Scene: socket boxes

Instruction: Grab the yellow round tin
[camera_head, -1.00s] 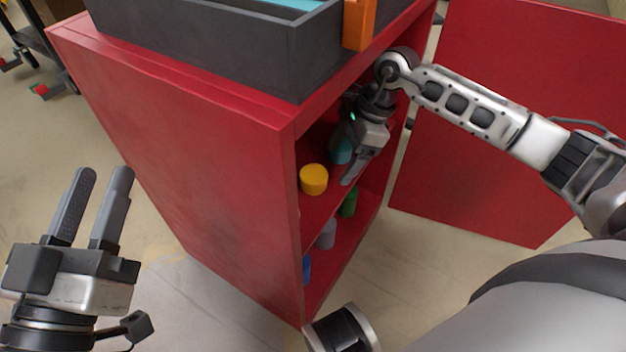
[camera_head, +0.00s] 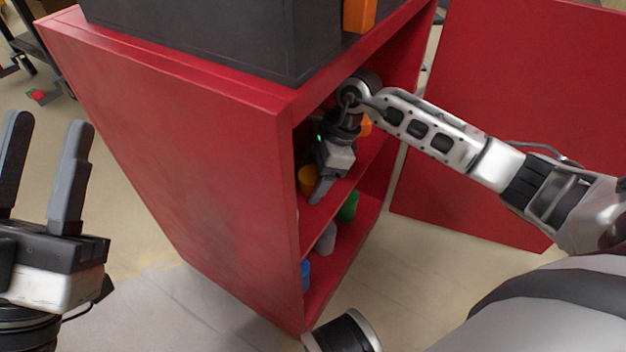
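The yellow round tin (camera_head: 306,179) stands on the upper shelf of the red cabinet, near its front left side. My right gripper (camera_head: 318,190) reaches into that shelf space and points down. Its fingers are right beside the tin and cover its right part. I cannot tell whether they touch it, or how far apart they are. My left gripper (camera_head: 42,170) is at the far left, outside the cabinet, with its two fingers apart and nothing between them.
The red cabinet (camera_head: 190,150) has an open front and a red door panel (camera_head: 500,110) at right. A green tin (camera_head: 348,206), a grey tin (camera_head: 327,238) and a blue tin (camera_head: 306,275) stand on the lower shelf. An orange item (camera_head: 365,125) is behind my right wrist. A dark box (camera_head: 215,40) sits on top.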

